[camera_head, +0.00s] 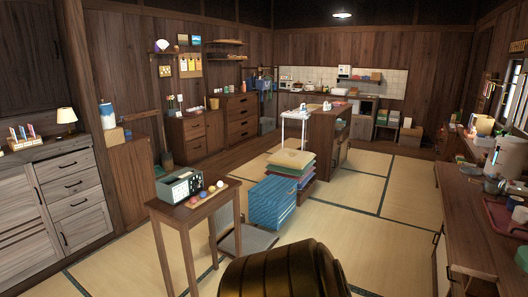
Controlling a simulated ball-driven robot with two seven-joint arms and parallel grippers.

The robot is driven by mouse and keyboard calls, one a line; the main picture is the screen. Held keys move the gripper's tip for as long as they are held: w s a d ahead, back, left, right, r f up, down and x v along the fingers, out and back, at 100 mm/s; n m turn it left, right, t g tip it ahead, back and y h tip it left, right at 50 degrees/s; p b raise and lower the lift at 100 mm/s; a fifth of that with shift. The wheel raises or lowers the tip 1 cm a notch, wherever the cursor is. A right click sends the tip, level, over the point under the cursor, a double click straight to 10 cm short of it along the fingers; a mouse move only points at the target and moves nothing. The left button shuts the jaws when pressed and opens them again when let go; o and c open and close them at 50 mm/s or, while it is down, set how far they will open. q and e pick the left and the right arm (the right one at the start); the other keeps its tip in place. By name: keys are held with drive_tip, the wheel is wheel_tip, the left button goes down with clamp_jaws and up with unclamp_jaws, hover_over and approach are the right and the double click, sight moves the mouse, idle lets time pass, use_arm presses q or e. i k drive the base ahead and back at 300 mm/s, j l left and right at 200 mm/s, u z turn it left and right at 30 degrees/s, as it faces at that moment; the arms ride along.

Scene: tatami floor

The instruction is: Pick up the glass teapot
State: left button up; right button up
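A small grey, rounded pot (494,185) stands upright on the long wooden counter (462,198) at the right. It may be the glass teapot, but it is too small to tell whether it is glass. A pale, shiny upright vessel (493,160) stands just behind it, and its kind is unclear. Neither of my grippers shows in the head view, so nothing is seen touching the pot.
A reddish tray (497,216) lies on the counter in front of the pot. A small table (193,210) with a radio-like box, a blue crate (272,203) and stacked cushions (290,160) stand mid-room. Tatami (385,240) is clear between these and the counter.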

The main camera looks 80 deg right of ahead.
sight(491, 188)
drive_tip(key=z, duration=4.35)
